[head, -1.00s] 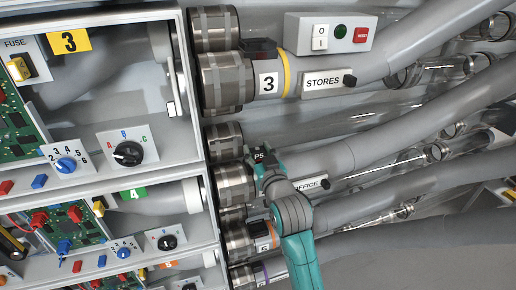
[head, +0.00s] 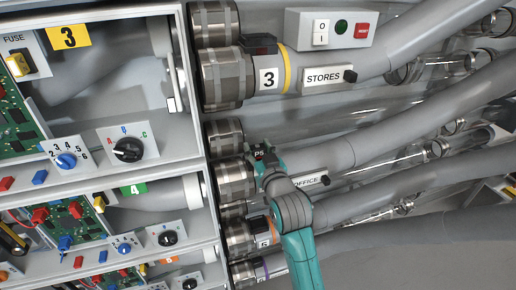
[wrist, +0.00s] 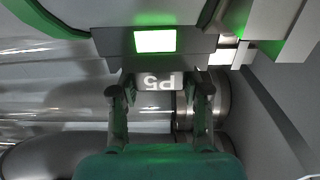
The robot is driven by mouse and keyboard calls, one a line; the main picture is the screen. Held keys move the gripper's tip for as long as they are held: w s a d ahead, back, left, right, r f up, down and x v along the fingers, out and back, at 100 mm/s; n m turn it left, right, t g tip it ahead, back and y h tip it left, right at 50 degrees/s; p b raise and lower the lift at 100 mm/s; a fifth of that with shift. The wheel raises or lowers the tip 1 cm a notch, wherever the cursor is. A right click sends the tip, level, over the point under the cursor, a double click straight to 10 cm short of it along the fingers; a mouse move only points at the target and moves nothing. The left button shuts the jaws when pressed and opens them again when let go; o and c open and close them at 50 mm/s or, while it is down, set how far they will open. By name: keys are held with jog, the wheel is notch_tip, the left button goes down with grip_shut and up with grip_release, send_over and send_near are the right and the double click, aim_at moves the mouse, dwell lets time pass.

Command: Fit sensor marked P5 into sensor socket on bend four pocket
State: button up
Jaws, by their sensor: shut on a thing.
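The sensor marked P5 (head: 259,153) is a small dark block. My gripper (head: 262,166) is shut on it at the row-four pipe, beside the metal collar (head: 236,182) and left of the OFFICE label. In the wrist view, the P5 face (wrist: 152,82) shows upside down between my two fingers (wrist: 158,95). A lit green window (wrist: 155,41) shows just beyond it, on a dark block. A green band (wrist: 45,18) curves at the upper left. The sensor socket is hidden behind the sensor and gripper, so I cannot tell how deep the sensor sits.
The STORES pipe above carries a dark block (head: 260,43) and a switch box (head: 331,34). The OFFICE label (head: 306,181) is close to my wrist. Metal collars, including one below (head: 238,237), stand close around. A panel with knobs (head: 127,150) is at the left.

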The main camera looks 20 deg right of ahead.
jog(key=o, duration=1.2)
jog(key=shift+f, duration=0.1)
jog(key=shift+o, duration=0.2)
jog(key=shift+s, duration=0.1)
jog(key=s, duration=1.1)
jog(key=shift+s, duration=0.4)
